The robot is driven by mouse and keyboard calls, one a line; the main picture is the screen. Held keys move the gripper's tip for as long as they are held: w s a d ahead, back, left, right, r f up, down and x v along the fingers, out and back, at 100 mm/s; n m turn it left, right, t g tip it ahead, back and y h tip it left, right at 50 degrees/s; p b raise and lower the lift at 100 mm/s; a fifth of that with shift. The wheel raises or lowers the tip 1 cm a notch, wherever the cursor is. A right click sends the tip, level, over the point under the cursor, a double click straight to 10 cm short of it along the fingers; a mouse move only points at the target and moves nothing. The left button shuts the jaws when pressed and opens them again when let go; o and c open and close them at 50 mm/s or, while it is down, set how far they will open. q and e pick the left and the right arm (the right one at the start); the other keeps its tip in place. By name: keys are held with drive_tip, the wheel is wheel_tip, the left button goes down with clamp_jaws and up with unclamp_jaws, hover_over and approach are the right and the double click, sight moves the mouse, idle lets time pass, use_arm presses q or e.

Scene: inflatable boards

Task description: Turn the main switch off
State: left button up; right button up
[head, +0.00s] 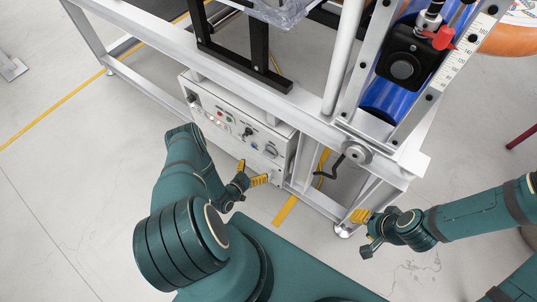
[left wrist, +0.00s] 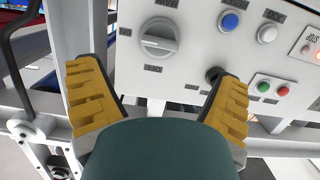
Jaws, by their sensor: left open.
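The main switch appears to be the large grey rotary knob (left wrist: 160,38) at the upper middle of the left wrist view. In the head view it shows small (head: 270,150) near the right end of the white control panel (head: 226,104). My left gripper (head: 252,173) is open and empty in front of the panel's lower right part. In the left wrist view its yellow fingers (left wrist: 158,72) stand wide apart, with the knob beyond the gap between them.
Beside the knob are a black knob (left wrist: 213,75), a blue button (left wrist: 230,22), a green button (left wrist: 264,87) and a red button (left wrist: 283,92). White frame rails (head: 315,200) and a black crank handle (head: 330,172) lie right of the panel. The floor in front is free.

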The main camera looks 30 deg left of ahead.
sight(268, 154)
use_arm(q)
drive_tip(key=s+f+t, duration=0.1)
drive_tip(key=s+t, duration=0.1)
drive_tip(key=s, duration=0.2)
drive_tip(key=w, duration=0.4)
drive_tip(key=w+b, duration=0.1)
drive_tip(key=w, duration=0.4)
drive_tip(key=w+b, duration=0.1)
drive_tip(key=w, duration=0.3)
drive_tip(key=shift+w+d, duration=0.35)
drive_tip(key=shift+d, duration=0.05)
drive_tip(key=c, duration=1.2)
